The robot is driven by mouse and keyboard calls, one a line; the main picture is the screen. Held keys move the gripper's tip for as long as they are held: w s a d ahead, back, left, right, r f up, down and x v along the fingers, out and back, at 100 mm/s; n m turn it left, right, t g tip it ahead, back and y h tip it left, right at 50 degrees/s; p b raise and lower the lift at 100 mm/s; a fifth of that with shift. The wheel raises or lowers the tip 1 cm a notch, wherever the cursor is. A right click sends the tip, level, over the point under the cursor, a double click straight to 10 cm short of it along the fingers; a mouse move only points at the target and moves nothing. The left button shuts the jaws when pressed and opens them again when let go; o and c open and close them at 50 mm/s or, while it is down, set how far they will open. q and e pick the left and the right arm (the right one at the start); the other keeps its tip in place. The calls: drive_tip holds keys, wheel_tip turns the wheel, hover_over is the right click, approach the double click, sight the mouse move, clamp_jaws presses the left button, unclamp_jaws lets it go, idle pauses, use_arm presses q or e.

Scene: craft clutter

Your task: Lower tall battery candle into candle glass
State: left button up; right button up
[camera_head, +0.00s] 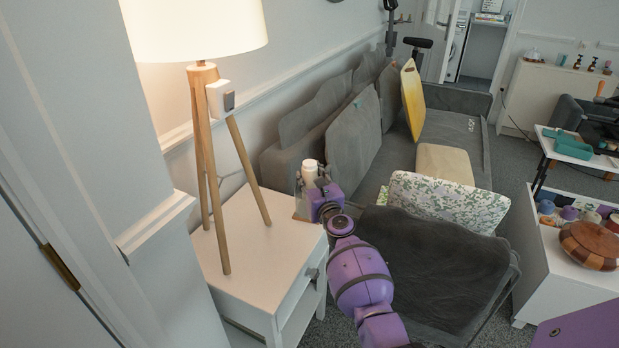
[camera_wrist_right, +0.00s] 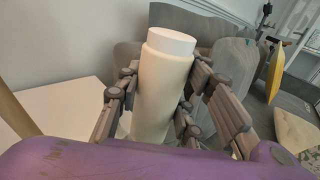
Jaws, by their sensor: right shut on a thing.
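The tall battery candle is a cream cylinder with a white top; it stands upright in the head view (camera_head: 309,171) and in the right wrist view (camera_wrist_right: 163,90). My right gripper (camera_head: 310,186) is shut on it, with its grey fingers on both sides of the candle in the right wrist view (camera_wrist_right: 160,100). The candle is at the right edge of the white side table. A clear glass (camera_head: 300,205) seems to show faintly below the candle at the table edge. The candle's lower end is hidden, and I cannot tell whether it is inside the glass. My left gripper is not in view.
The white side table (camera_head: 250,222) holds a three-legged lamp (camera_head: 206,150) left of the gripper. A grey sofa (camera_head: 350,140) with cushions stands behind. A dark grey seat (camera_head: 430,270) lies right of my arm. The tabletop between lamp and gripper is clear.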

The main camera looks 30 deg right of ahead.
drive_tip(key=o, duration=1.3)
drive_tip(key=shift+f, duration=0.1)
